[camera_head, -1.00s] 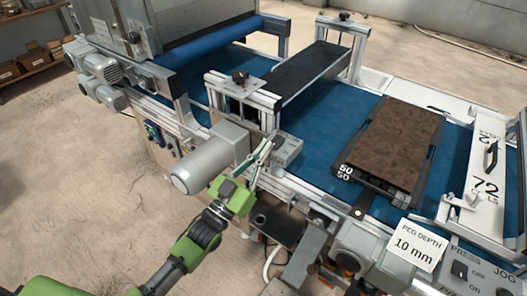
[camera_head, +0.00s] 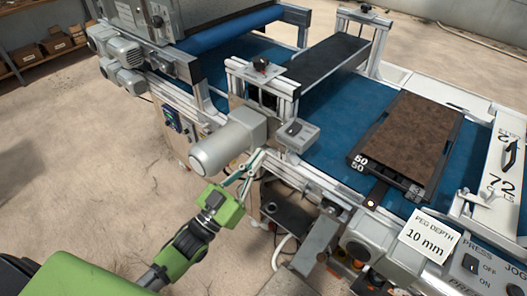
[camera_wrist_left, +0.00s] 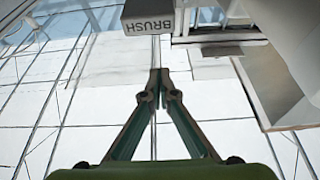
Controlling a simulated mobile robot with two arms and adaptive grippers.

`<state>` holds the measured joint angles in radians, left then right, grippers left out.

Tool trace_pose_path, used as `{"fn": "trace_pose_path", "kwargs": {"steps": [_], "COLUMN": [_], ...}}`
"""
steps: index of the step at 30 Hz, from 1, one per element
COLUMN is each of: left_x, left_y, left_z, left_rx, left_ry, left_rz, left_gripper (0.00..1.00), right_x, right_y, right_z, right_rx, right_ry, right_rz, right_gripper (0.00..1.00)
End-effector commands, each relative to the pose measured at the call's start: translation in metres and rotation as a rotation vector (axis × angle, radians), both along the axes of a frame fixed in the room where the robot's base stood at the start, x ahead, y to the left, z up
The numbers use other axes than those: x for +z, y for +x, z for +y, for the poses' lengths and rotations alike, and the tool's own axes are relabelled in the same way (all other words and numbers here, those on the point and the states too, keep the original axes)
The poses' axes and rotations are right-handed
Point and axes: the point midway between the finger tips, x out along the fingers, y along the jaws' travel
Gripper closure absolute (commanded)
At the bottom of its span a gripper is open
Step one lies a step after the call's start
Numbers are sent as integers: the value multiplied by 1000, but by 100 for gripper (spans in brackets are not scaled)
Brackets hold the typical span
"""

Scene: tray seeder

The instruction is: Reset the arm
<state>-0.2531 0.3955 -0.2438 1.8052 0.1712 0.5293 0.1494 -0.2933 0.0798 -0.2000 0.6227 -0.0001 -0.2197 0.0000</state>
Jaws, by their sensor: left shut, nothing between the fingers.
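My left gripper (camera_head: 252,168) is green with thin fingers. In the head view it is beside the front of the seeder machine, just right of a grey motor (camera_head: 228,142) and below a small grey switch box (camera_head: 296,134). In the left wrist view the fingers (camera_wrist_left: 158,78) meet at their tips and hold nothing. A grey box marked BRUSH (camera_wrist_left: 150,18) is ahead of the fingertips there, with a gap between them. My right gripper is not in view.
A brown tray (camera_head: 408,180) marked 50 lies on the blue conveyor belt (camera_head: 335,115). A PEG DEPTH 10 mm sign (camera_head: 428,236) and a switch panel (camera_head: 478,268) are at the lower right. Bare floor (camera_head: 90,165) is free at the left.

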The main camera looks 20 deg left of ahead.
Motion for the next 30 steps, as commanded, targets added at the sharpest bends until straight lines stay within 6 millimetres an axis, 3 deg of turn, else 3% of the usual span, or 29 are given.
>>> {"fn": "trace_pose_path", "kwargs": {"steps": [15, 19, 23, 26, 30], "left_x": [-1, -24, -93, -168, -273], "left_y": [0, 4, 12, 9, -15], "left_z": [0, 4, 15, 27, 43], "left_rx": [0, 18, 67, 112, 162], "left_ry": [1, 18, 68, 122, 198], "left_rz": [1, 49, 199, 360, 594], "left_gripper": [100, 100, 100, 100, 100], "right_x": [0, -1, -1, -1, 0], "right_y": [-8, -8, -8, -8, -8], "right_z": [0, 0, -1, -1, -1], "right_rx": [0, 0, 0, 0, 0], "right_ry": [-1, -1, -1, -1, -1], "right_rz": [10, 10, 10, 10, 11], "right_gripper": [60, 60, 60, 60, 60]}}
